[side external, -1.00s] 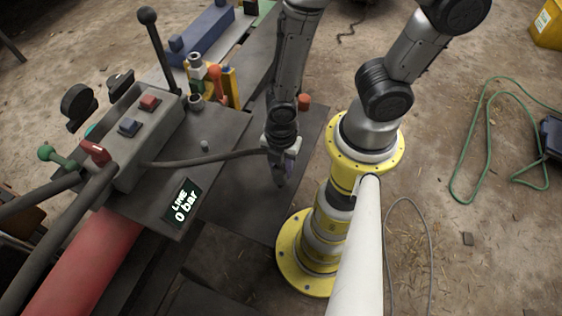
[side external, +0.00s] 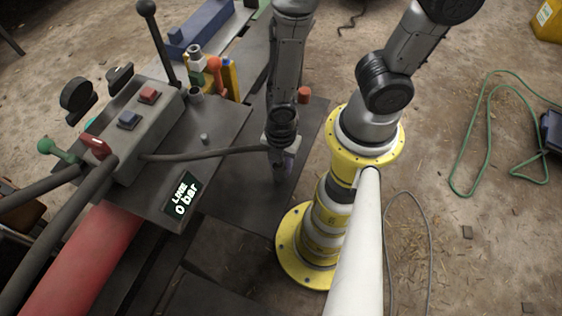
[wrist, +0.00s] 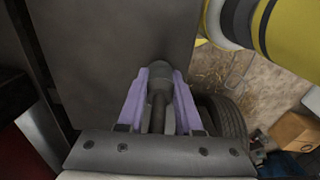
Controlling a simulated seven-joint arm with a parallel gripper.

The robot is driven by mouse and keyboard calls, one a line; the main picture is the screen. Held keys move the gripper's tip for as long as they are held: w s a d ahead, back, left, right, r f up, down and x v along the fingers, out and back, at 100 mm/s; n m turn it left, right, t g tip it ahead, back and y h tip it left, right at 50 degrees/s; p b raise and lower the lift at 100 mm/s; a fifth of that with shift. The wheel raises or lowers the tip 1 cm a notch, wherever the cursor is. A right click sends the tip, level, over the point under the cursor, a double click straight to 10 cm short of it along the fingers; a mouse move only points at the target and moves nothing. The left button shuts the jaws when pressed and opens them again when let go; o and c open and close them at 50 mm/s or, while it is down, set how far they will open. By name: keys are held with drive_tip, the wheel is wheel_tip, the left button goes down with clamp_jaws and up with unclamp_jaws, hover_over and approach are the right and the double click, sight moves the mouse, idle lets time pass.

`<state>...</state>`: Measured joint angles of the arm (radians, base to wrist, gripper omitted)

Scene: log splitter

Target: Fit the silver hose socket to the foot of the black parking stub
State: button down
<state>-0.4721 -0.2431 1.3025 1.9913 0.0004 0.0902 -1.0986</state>
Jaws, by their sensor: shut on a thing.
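My gripper (side external: 280,168) points down over the dark steel plate to the right of the control box. Its purple fingers show in the wrist view (wrist: 160,95), shut on a grey cylindrical fitting, which I take to be the silver hose socket (wrist: 157,72). A dark hose (side external: 205,155) runs from the control box to my gripper. In the side view the socket is mostly hidden by the fingers. I cannot clearly make out the black parking stub or its foot in either view, nor whether the fitting touches anything.
The grey control box (side external: 135,130) with levers stands left of my gripper. A small grey peg (side external: 205,139) stands on the deck by the "0 bar" display (side external: 182,195). Coloured parts (side external: 212,75) and an orange cap (side external: 304,95) stand behind. The plate around my gripper looks clear.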

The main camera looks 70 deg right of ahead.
drive_tip(key=shift+f, duration=0.8)
drive_tip(key=c, duration=0.5)
unclamp_jaws()
drive_tip(key=shift+r, duration=0.1)
wheel_tip(320, 180, up, 14)
drive_tip(key=shift+f, duration=0.2)
